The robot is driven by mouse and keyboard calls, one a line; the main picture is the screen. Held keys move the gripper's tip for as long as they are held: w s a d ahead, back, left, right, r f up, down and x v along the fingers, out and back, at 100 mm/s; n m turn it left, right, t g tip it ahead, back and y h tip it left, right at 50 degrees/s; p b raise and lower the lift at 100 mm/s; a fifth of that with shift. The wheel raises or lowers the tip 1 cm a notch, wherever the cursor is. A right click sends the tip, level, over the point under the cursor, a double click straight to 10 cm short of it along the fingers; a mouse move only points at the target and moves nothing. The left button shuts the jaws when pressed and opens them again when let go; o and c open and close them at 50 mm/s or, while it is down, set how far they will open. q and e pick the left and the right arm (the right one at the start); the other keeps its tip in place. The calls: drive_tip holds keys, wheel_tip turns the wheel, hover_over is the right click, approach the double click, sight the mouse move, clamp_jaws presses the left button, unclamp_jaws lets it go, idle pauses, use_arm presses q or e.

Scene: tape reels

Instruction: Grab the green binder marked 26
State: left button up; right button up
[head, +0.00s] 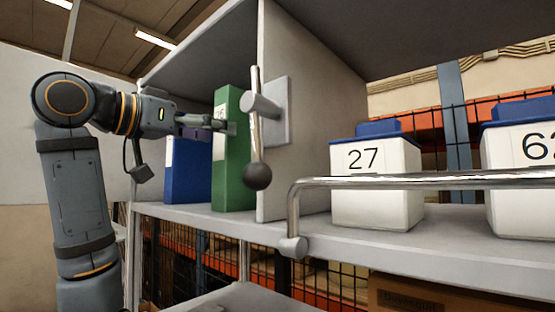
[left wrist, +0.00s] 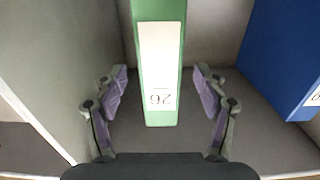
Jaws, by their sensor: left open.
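The green binder (head: 232,160) stands upright on the shelf, just left of the grey divider panel. In the left wrist view the green binder (left wrist: 160,110) shows its white spine label with 26, upside down in that picture. My left gripper (head: 222,125) is at the upper part of its spine. In the left wrist view my left gripper (left wrist: 160,85) is open, with one purple-padded finger on each side of the binder and visible gaps between. Whether the fingertips reach past the spine's front face is hard to tell. My right gripper is not in view.
A blue binder (head: 188,168) stands left of the green one; it also shows in the left wrist view (left wrist: 285,60). The divider panel (head: 288,180) carries a lever with a dark ball knob (head: 257,177). A metal rail (head: 430,182) runs before white bins, one marked 27 (head: 375,185).

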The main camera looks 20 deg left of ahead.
sight(246, 135)
use_arm(q)
drive_tip(key=p+x, duration=0.2)
drive_tip(key=r+p+x, duration=0.1)
drive_tip(key=p+x, duration=0.1)
drive_tip(key=x, duration=0.1)
drive_tip(key=p+x, duration=0.2)
drive_tip(key=shift+w+r, duration=0.15)
drive_tip(key=shift+w+d, duration=0.15)
drive_tip(key=shift+w, duration=0.25)
drive_tip(key=shift+w+d+f, duration=0.2)
drive_tip(key=shift+w+f, duration=0.15)
drive_tip(key=shift+w, duration=0.05)
drive_tip(key=shift+s+a, duration=0.1)
drive_tip(key=shift+s, duration=0.05)
drive_tip(key=c, duration=0.6)
drive_tip(key=shift+r, duration=0.1)
clamp_jaws()
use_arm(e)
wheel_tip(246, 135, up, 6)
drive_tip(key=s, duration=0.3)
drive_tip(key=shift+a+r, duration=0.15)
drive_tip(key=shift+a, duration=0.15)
